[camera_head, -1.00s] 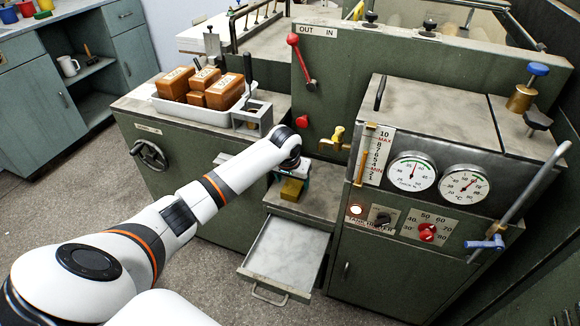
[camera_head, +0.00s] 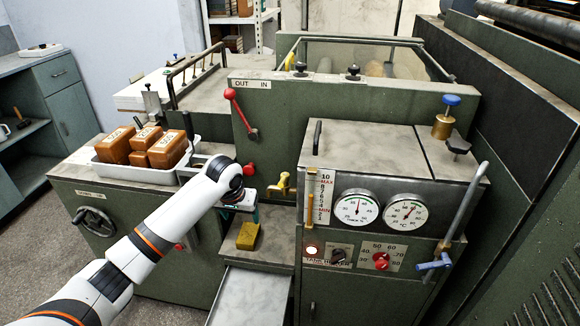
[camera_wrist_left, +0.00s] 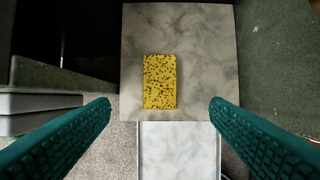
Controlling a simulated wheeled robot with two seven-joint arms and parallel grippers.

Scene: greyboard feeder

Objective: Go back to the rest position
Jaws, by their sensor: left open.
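My left arm comes in from the left in the head view, and its gripper (camera_head: 246,208) is over the small ledge in the machine's recess. In the left wrist view the left gripper (camera_wrist_left: 160,125) shows two green ridged fingers spread wide apart, with nothing between them. A yellow sponge (camera_head: 247,236) lies on the grey ledge in front of the gripper. The sponge (camera_wrist_left: 160,82) lies flat below the open fingers in the left wrist view, apart from both. My right gripper is not in these views.
A white tray (camera_head: 128,174) with several brown blocks stands left of my arm. A red-knobbed lever (camera_head: 240,110) and a yellow valve (camera_head: 280,185) are close by. The grey drawer (camera_head: 249,298) sticks out below the ledge. Gauges and a blue-handled lever (camera_head: 434,265) are at the right.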

